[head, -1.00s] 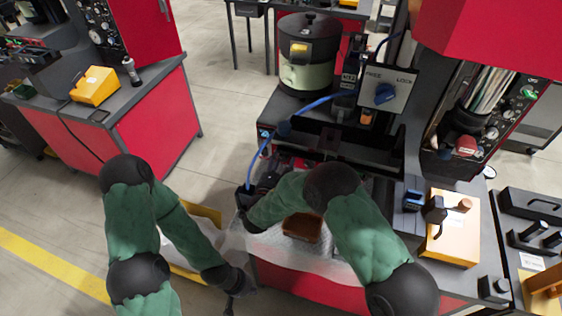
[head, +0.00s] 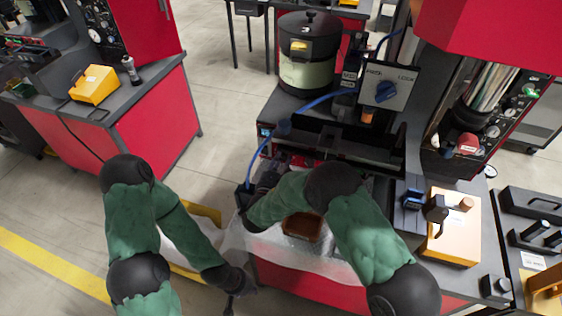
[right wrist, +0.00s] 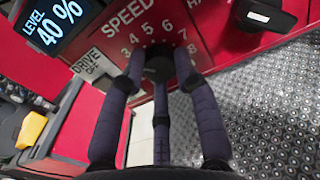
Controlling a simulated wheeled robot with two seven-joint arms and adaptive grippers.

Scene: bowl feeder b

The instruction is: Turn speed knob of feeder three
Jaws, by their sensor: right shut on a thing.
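In the right wrist view, the black speed knob (right wrist: 158,66) sits on a red panel under the word SPEED, inside a dial with numbers from 3 to 8 visible. My right gripper (right wrist: 160,70) has its dark fingers closed around the knob. The fingers hide the knob's pointer, so I cannot read its setting. In the head view my right gripper (head: 250,208) is at the front left of the machine, and the knob is hidden there. My left gripper (head: 236,284) hangs low over the floor, away from the panel; its fingers are too small to read.
A display (right wrist: 52,22) reads LEVEL 40 %. A DRIVE switch label (right wrist: 88,60) is left of the dial, and a black handle (right wrist: 263,15) is at upper right.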

